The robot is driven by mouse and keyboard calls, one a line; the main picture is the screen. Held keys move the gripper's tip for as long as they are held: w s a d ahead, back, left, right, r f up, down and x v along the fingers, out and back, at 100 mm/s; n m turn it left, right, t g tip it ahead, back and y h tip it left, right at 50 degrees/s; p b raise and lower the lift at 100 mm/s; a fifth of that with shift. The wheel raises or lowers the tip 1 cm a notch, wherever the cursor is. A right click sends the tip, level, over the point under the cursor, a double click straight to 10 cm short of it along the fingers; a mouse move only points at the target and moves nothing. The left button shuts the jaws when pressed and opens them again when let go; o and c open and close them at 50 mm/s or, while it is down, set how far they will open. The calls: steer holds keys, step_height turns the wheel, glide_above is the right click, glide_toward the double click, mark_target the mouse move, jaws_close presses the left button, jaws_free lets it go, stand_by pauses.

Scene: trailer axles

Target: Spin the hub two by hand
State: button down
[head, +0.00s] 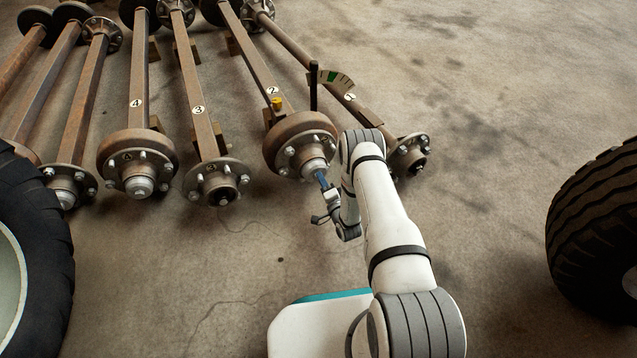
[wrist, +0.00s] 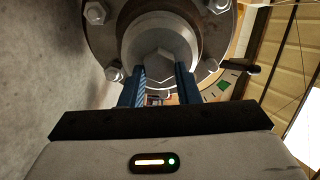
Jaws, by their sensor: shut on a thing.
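Hub two (head: 301,146) is the rusty drum with studs on the near end of the axle labelled 2 (head: 266,80). My gripper (head: 319,176) is at the centre of its face. In the wrist view the hub's flange (wrist: 110,40) with its studs fills the top. My gripper's two blue fingers (wrist: 160,85) are shut on the hub's centre cap (wrist: 159,60), one on each side of it. The far side of the hub is hidden.
A dial with a green mark (head: 334,77) on a black post stands behind hub two. Hub three (head: 217,181) is to the left and hub one (head: 409,153) to the right. Large tyres stand at the left (head: 35,250) and right (head: 600,225).

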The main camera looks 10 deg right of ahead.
steer(key=shift+a, duration=0.1)
steer(key=c, duration=1.1)
jaws_free()
steer(key=shift+p+v, duration=1.5)
steer(key=shift+v, duration=2.4)
